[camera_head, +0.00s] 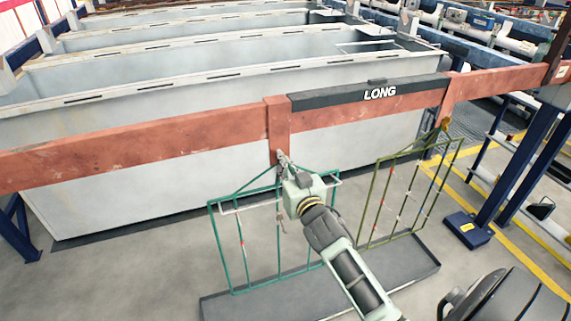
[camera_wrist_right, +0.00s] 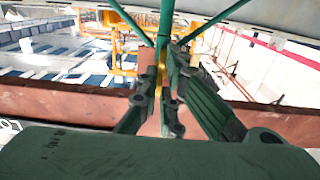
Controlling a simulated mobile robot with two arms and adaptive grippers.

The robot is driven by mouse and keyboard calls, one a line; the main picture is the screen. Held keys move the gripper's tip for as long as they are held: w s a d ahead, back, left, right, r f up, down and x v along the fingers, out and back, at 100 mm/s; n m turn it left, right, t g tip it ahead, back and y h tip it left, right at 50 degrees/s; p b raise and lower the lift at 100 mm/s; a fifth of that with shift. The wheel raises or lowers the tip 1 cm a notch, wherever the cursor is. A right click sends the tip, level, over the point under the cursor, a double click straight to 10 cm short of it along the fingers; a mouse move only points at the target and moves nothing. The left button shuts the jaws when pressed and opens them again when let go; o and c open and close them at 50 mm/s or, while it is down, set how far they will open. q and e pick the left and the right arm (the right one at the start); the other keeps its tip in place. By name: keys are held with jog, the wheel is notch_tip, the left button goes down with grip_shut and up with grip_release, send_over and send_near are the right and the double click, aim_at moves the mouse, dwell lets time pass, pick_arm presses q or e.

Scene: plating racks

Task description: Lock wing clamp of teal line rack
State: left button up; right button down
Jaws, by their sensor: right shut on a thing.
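The teal line rack (camera_head: 222,252) hangs from the red-brown bar at its upright block, over a grey tray. Its slanted teal rods (camera_wrist_right: 128,20) meet at the top in the right wrist view. My right gripper (camera_head: 283,158) is at the rack's top, just below the block. In the wrist view its fingers (camera_wrist_right: 163,98) are closed in around a thin brass-coloured piece (camera_wrist_right: 161,72), which I take as the wing clamp. The fingers hide most of it, so its turn angle cannot be told. My left gripper is not in view.
The red-brown bar (camera_head: 130,148) spans the view, with a dark "LONG" plate (camera_head: 340,97). An olive rack (camera_head: 376,210) hangs to the right. The grey tray (camera_head: 405,278) lies below both racks. Large grey tanks (camera_head: 170,110) stand behind. A blue post (camera_head: 520,165) stands right.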

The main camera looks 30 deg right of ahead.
dwell(0.3)
jog(key=c, duration=1.9)
grip_release()
jog(key=shift+c, duration=0.2)
jog(key=v, duration=1.2)
jog(key=shift+f, duration=0.15)
